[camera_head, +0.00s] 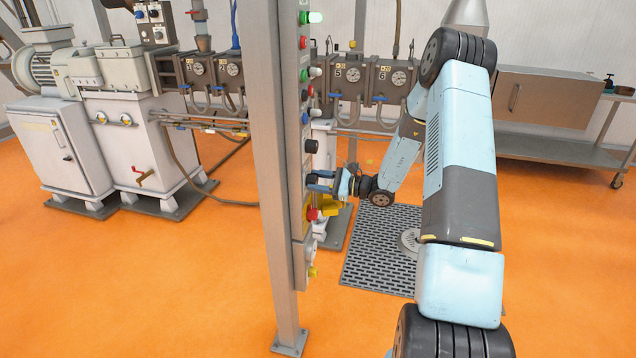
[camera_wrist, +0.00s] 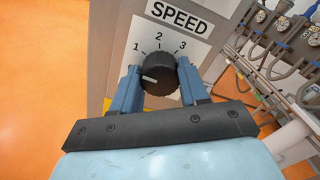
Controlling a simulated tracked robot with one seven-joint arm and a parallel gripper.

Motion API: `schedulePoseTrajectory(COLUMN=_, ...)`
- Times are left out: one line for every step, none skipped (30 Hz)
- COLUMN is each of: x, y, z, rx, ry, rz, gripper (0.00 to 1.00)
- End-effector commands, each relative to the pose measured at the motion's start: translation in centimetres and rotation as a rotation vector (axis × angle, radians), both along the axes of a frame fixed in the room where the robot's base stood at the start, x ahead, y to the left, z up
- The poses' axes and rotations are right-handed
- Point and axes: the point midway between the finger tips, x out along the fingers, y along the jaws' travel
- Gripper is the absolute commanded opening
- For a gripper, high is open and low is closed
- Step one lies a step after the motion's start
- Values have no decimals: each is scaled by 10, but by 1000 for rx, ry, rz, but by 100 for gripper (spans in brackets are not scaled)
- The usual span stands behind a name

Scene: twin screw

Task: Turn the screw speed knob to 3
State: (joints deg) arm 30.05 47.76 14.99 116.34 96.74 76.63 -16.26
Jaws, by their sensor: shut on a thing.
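The black screw speed knob (camera_wrist: 158,72) is on a grey panel, under a white label (camera_wrist: 180,18) reading SPEED with the numbers 1, 2 and 3. Its white pointer line is on the left side of its face, pointing left and slightly down, below the 1. My gripper (camera_wrist: 157,80) is shut on the knob, one blue finger on each side. In the head view my gripper (camera_head: 318,181) reaches the control post from the right; the knob is hidden there by the fingers.
The grey control post (camera_head: 267,150) carries lamps and buttons above, another black knob (camera_head: 311,146) just above my gripper, and a red button on yellow (camera_head: 312,214) just below. Extruder machinery (camera_head: 110,90) stands behind.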

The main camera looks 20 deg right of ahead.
Motion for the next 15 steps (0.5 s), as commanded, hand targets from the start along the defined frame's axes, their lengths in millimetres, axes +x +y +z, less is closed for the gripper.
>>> schedulePoseTrajectory(x=-1, y=1, z=-2, rx=22, ry=41, rz=3, gripper=13)
schedulePoseTrajectory(x=-1, y=1, z=-1, rx=37, ry=67, rz=3, gripper=13)
schedulePoseTrajectory(x=-1, y=1, z=-1, rx=57, ry=100, rz=2, gripper=13)
schedulePoseTrajectory(x=-1, y=1, z=-1, rx=71, ry=124, rz=2, gripper=13)
schedulePoseTrajectory(x=-1, y=0, z=-1, rx=85, ry=149, rz=2, gripper=13)
schedulePoseTrajectory(x=-1, y=0, z=-1, rx=103, ry=183, rz=1, gripper=13)
schedulePoseTrajectory(x=-1, y=0, z=-1, rx=117, ry=207, rz=2, gripper=13)
schedulePoseTrajectory(x=-1, y=0, z=-1, rx=131, ry=232, rz=2, gripper=13)
schedulePoseTrajectory(x=-1, y=0, z=-1, rx=151, ry=265, rz=2, gripper=13)
schedulePoseTrajectory(x=0, y=0, z=-1, rx=165, ry=290, rz=2, gripper=13)
schedulePoseTrajectory(x=0, y=0, z=-1, rx=179, ry=314, rz=2, gripper=13)
schedulePoseTrajectory(x=0, y=0, z=-1, rx=199, ry=347, rz=3, gripper=13)
schedulePoseTrajectory(x=0, y=0, z=-1, rx=212, ry=372, rz=2, gripper=13)
schedulePoseTrajectory(x=0, y=0, z=-1, rx=226, ry=396, rz=2, gripper=13)
schedulePoseTrajectory(x=0, y=0, z=-1, rx=246, ry=429, rz=1, gripper=13)
